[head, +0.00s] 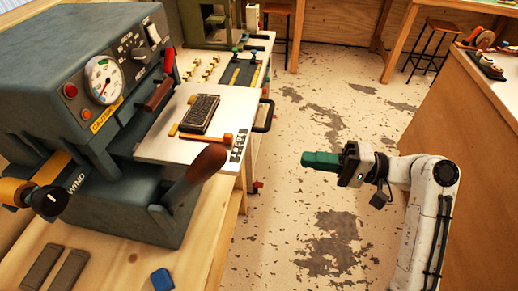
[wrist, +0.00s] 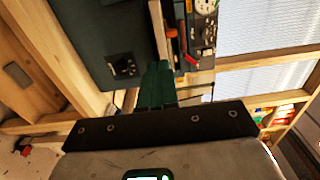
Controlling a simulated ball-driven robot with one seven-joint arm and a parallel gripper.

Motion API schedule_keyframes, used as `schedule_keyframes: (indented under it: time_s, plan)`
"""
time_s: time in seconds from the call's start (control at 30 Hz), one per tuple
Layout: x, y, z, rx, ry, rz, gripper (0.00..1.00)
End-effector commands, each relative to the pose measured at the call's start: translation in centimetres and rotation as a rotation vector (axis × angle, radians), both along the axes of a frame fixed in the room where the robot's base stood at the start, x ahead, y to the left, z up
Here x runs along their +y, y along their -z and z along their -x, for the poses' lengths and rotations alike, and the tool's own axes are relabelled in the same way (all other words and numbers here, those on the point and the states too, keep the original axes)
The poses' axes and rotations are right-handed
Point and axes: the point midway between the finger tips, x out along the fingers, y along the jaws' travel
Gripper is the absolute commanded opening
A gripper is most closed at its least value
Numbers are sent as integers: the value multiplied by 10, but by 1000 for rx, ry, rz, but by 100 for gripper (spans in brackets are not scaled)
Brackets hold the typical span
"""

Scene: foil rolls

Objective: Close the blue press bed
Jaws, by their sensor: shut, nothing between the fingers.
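The blue-grey press (head: 110,75) stands on the wooden bench at the left of the head view. Its pale flat bed (head: 165,149) sticks out to the right from under the body. A dark type block (head: 200,114) and an orange-handled tool (head: 207,137) lie on the bed. My gripper (head: 304,160) has green fingers that are shut and empty. It hangs in the air over the floor, to the right of the bed and apart from it. In the wrist view my fingers (wrist: 157,68) point toward a dark blue-grey body (wrist: 105,45).
A lever with a brown grip (head: 205,165) rises at the press's near side. A black handle (head: 264,115) projects by the bed's right side. A blue block (head: 162,280) lies on the bench. A wooden counter (head: 480,130) stands at right; worn floor (head: 335,110) lies open between.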

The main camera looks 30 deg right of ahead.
Motion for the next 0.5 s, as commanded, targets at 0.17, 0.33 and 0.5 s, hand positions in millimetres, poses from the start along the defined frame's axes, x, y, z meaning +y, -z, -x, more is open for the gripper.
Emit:
schedule_keyframes:
  time_s: [0.17,0.33,0.5]
  plan:
    - [30,-2,-21,2,-5,1,0]
    - [58,-2,-40,2,-6,1,0]
    - [79,-2,-56,2,-3,2,0]
